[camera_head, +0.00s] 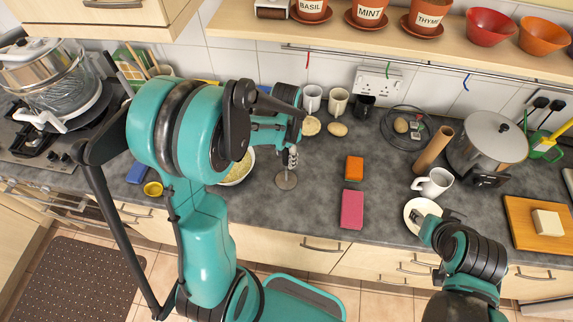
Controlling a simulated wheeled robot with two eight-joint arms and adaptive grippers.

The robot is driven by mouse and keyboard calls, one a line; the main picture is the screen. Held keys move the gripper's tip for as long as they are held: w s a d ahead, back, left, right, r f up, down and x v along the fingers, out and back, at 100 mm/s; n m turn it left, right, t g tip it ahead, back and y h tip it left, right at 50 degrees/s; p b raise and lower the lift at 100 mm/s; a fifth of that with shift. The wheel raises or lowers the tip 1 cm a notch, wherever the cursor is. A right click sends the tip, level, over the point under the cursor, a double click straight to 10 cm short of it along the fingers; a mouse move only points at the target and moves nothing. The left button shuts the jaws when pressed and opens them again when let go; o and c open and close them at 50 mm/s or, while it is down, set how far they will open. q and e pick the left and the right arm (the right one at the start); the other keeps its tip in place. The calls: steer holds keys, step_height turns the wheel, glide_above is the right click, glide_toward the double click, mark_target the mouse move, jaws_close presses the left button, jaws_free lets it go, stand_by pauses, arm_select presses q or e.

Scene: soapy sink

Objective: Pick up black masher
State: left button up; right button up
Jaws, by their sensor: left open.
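The masher (287,180) stands on the counter with its round grey plate down, and its shaft rises toward my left gripper. The upper part of its handle is hidden by the gripper. My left gripper (292,147) is open, right at the top of the masher. I cannot tell whether the fingers touch the handle. My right gripper (440,217) is at the white plate at the lower right; its fingers are too small and covered to judge.
A bowl (238,170) sits left of the masher, partly behind my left arm. Mugs (312,98) stand behind. An orange block (354,168) and a pink block (352,209) lie to the right. A white jug (434,182) and large pot (487,140) stand farther right.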

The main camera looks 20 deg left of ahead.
arm_select(q)
steer(key=shift+f, duration=0.25)
steer(key=shift+r, duration=0.1)
jaws_close()
steer(key=shift+r, duration=0.1)
